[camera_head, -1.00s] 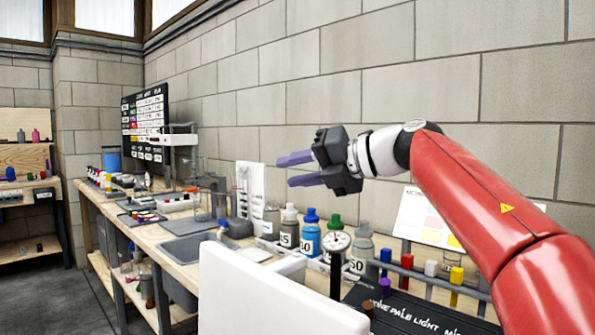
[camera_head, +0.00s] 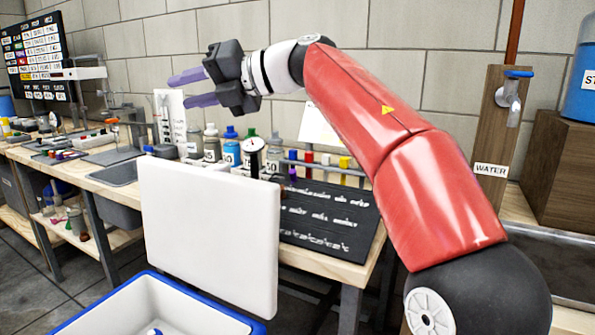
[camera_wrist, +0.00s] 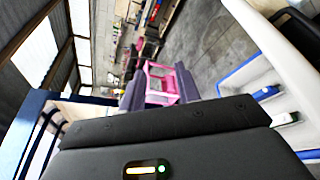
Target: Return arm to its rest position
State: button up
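My red arm (camera_head: 375,100) is raised and stretched toward the back wall in the head view. My gripper (camera_head: 179,91) is at its far end, pointing left, above the workbench and clear of it. Its two purple fingers are apart and nothing shows between them. In the wrist view the two fingers (camera_wrist: 158,88) also stand apart, with a pink frame-like object (camera_wrist: 160,84) seen beyond them.
Below the gripper, the workbench (camera_head: 120,186) carries bottles, a gauge and a black sign (camera_head: 325,215). A white panel (camera_head: 210,230) stands upright by a blue-rimmed white box (camera_head: 130,300). A water tap (camera_head: 510,100) on a wooden post is at right.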

jog(key=w+d+r+m+t+h, duration=0.1)
jog(key=d+r+m+t+h, duration=0.1)
jog(key=d+m+t, duration=0.6)
jog(key=w+d+r+m+t+h, duration=0.1)
jog(key=d+r+m+t+h, duration=0.1)
jog(key=d+m+t, duration=0.6)
jog(key=s+d+f+m+g+h, duration=0.2)
jog(key=s+d+f+m+h, duration=0.1)
jog(key=d+f+m+h, duration=0.95)
jog(key=s+d+f+m+g, duration=0.3)
jog(key=s+f+m, duration=0.15)
jog(key=f, duration=0.35)
jog(key=s+d+f+m+g, duration=0.25)
jog(key=s+f+m, duration=0.2)
jog(key=f, duration=0.35)
jog(key=s+a+f+m+g+y, duration=0.1)
jog(key=s+f+m+g, duration=0.2)
jog(key=s+f, duration=1)
jog(key=g, duration=0.3)
jog(key=shift+s+a+f, duration=0.15)
jog(key=shift+s+f, duration=0.05)
jog(key=shift+f, duration=0.1)
